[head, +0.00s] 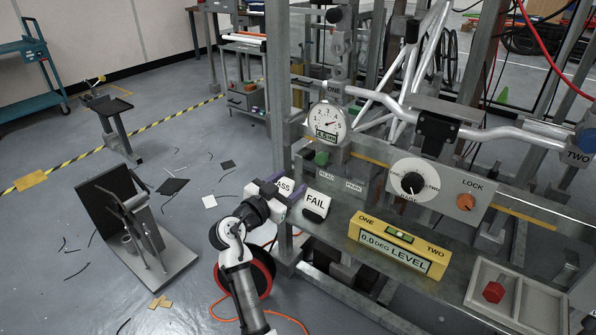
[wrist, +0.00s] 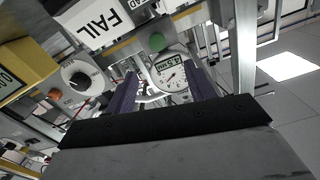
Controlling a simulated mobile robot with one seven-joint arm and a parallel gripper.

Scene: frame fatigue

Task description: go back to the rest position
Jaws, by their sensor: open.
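My gripper (head: 282,184) is at the left end of the bench in the head view, with my arm reaching up to it from below. It is in front of the PASS card, whose first letter is hidden, and left of the FAIL card (head: 316,203). In the wrist view my gripper (wrist: 163,88) shows two purple fingers spread apart. Nothing is held between them; the dial gauge (wrist: 170,72) shows in the gap behind. The FAIL card (wrist: 97,20) appears upside down there.
The bench holds a yellow level (head: 399,246), a grey panel with a dial knob (head: 413,183) and a tray (head: 480,277) with a red block. A metal post (head: 278,90) stands close behind my gripper.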

